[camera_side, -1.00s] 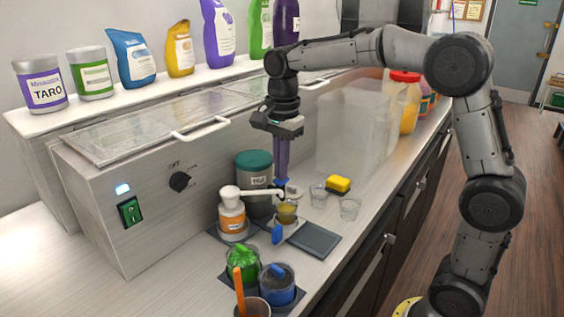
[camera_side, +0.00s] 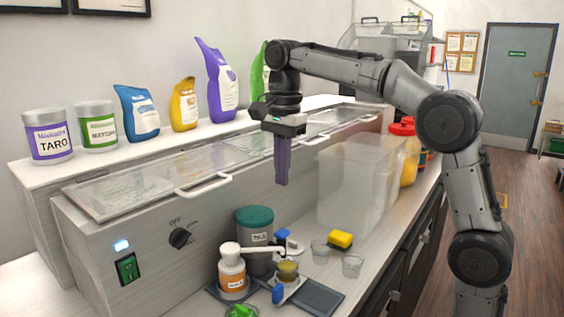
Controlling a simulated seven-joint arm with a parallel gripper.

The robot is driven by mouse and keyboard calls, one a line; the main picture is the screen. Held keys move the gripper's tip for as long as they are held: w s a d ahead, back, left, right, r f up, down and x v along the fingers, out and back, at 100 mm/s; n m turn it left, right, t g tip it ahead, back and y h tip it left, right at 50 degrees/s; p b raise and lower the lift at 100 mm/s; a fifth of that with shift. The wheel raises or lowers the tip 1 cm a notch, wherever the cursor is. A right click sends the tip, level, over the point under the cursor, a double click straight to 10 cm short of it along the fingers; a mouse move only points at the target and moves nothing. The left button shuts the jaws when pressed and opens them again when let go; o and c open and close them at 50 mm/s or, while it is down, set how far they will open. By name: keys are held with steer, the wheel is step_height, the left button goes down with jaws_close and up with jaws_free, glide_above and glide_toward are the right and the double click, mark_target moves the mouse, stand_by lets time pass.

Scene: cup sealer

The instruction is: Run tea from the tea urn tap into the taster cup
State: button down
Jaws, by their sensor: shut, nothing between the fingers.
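The tea urn (camera_side: 256,229) is a dark grey cylinder with a teal lid and a pale label, standing before the steel cabinet. A blue lever (camera_side: 282,236) at its right side appears to be its tap; its exact setting is too small to tell. Just in front is a small clear cup (camera_side: 288,270) with yellow-amber liquid, apparently the taster cup, on a pale stand. My gripper (camera_side: 283,182) points down, shut and empty, above the urn and tap, touching neither. The pump bottle's spout partly crosses in front of the urn and near the cup.
A white pump bottle (camera_side: 232,276) with an orange label stands left of the cup. Two clear cups (camera_side: 352,265) and a yellow sponge (camera_side: 340,239) are to the right. A large clear bin (camera_side: 352,190) stands behind them.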

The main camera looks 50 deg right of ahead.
steer(key=shift+r, duration=1.05)
stand_by(0.8)
steer(key=s+a+r+n+t, duration=0.1)
steer(key=s+a+n+t, duration=0.15)
steer(key=s, duration=1.25)
steer(key=s+f+n+t, duration=0.1)
steer(key=s+f+n, duration=0.3)
steer(key=f+n, duration=0.3)
steer(key=s+f+n+t, duration=0.1)
steer(key=s+f+n, duration=0.3)
steer(key=f+n, duration=0.4)
steer(key=shift+d+f+t, duration=0.3)
steer(key=shift+f+t, duration=0.05)
steer(key=shift+f, duration=0.6)
